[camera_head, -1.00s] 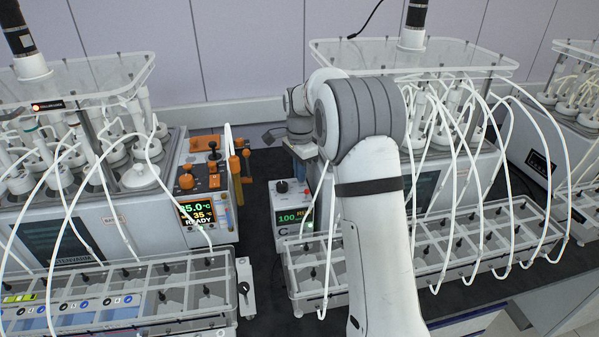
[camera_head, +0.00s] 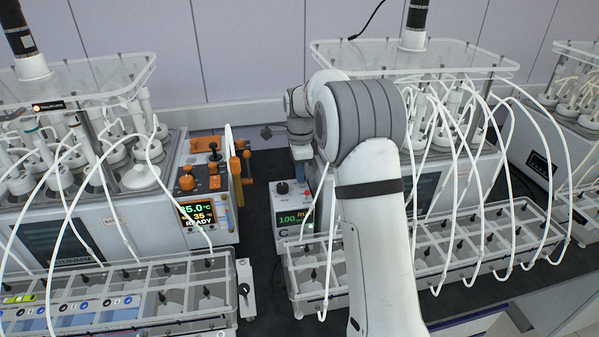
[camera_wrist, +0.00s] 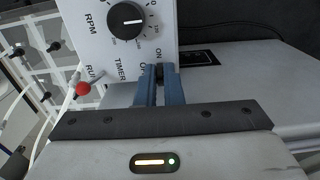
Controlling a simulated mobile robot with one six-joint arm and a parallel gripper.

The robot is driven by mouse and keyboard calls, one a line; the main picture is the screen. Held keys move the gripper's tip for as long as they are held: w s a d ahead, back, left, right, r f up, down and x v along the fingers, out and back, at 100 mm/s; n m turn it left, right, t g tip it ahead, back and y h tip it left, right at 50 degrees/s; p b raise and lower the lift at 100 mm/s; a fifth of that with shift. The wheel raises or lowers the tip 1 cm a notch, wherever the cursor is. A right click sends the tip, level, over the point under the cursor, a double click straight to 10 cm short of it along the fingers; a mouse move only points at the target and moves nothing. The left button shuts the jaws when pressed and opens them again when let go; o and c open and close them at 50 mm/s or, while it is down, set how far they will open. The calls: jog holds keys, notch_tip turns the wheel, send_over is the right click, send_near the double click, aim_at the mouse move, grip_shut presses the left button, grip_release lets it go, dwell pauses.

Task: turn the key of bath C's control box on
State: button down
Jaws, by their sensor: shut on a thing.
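Bath C's control box (camera_head: 293,214) stands at the left end of the middle bath, with a black knob on top, a lit display reading 100 and the letter C. In the wrist view its white panel (camera_wrist: 98,50) shows a black dial (camera_wrist: 126,20) and the labels RPM, TIMER and ON. My gripper (camera_wrist: 160,76) has its blue fingers close together at the panel's lower edge, just below ON. It is shut on the small dark key (camera_wrist: 159,69). The fingers hide most of the key, so its turn angle cannot be told. In the head view my arm hides the fingertips.
The left bath's orange-fitted control unit (camera_head: 200,195) stands across a dark gap (camera_head: 262,250) from box C. Clear racks (camera_head: 430,240) and looping white tubes crowd the front. A red ball (camera_wrist: 83,88) shows left of my fingers in the wrist view.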

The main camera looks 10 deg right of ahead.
jog(key=c, duration=1.6)
grip_release()
jog(key=shift+o, duration=0.2)
jog(key=shift+r, duration=0.1)
notch_tip(320, 180, up, 8)
jog(key=shift+f+b, duration=0.15)
jog(key=shift+b, duration=0.4)
jog(key=s+r+n+t, duration=0.1)
jog(key=s+r+n, duration=0.25)
jog(key=s, duration=0.45)
jog(key=s+r+n+t, duration=0.1)
jog(key=s+r+n, duration=0.1)
jog(key=s+n, duration=0.45)
jog(key=s+f+n, duration=0.3)
jog(key=s+n, duration=0.1)
jog(key=s, duration=0.7)
jog(key=s+f+n+t, duration=0.1)
jog(key=s+f+n, duration=0.2)
jog(key=s, duration=0.7)
jog(key=shift+s+f+n, duration=0.35)
jog(key=shift+n, duration=0.25)
